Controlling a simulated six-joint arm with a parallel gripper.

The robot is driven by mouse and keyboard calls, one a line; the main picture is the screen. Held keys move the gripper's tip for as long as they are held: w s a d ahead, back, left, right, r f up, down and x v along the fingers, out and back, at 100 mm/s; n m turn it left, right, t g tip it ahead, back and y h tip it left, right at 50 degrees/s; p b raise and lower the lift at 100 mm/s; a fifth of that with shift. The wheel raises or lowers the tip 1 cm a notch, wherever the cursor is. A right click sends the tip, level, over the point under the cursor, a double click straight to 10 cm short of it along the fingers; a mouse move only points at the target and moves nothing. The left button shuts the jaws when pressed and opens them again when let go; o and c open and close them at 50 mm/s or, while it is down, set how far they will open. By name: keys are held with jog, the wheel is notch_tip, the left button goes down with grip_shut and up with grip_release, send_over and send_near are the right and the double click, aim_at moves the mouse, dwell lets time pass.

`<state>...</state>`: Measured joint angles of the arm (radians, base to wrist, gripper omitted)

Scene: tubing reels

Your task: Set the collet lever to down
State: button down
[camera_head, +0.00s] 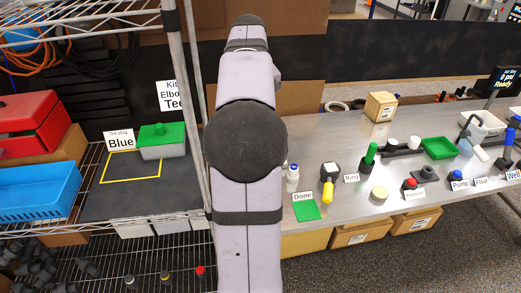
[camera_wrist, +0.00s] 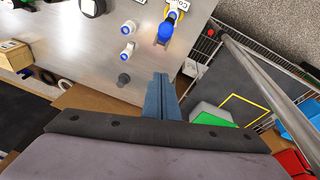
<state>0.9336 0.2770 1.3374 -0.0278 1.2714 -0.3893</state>
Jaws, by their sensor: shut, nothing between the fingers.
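A blue-handled lever (camera_wrist: 165,33) stands near the top of the wrist view, beside a white label partly reading "CO". Its blue round end faces the camera; I cannot tell whether it is up or down. In the head view my arm covers that part of the bench, and the lever does not show. My gripper (camera_wrist: 158,80) shows in the wrist view with its fingers together and empty, below the lever in the picture and apart from it. In the head view the gripper is hidden behind my arm.
The steel bench (camera_head: 335,135) carries a green handle (camera_head: 370,153), a yellow handle (camera_head: 327,192) and a red button (camera_head: 410,182). A shelf post (camera_wrist: 262,85) rises near the bench's end.

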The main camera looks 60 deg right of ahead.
jog(key=shift+s+d+f+p, duration=0.1)
jog(key=shift+s+f+p, duration=0.35)
jog(key=shift+f, duration=1.4)
jog(key=shift+s+d+f+p, duration=0.15)
jog(key=shift+f+p, duration=0.55)
jog(key=shift+f, duration=1.15)
jog(key=shift+s+a+f+p, duration=0.1)
jog(key=shift+s+f+p, duration=0.4)
jog(key=shift+f, duration=1.35)
jog(key=shift+w, duration=0.15)
jog(key=shift+f, duration=0.15)
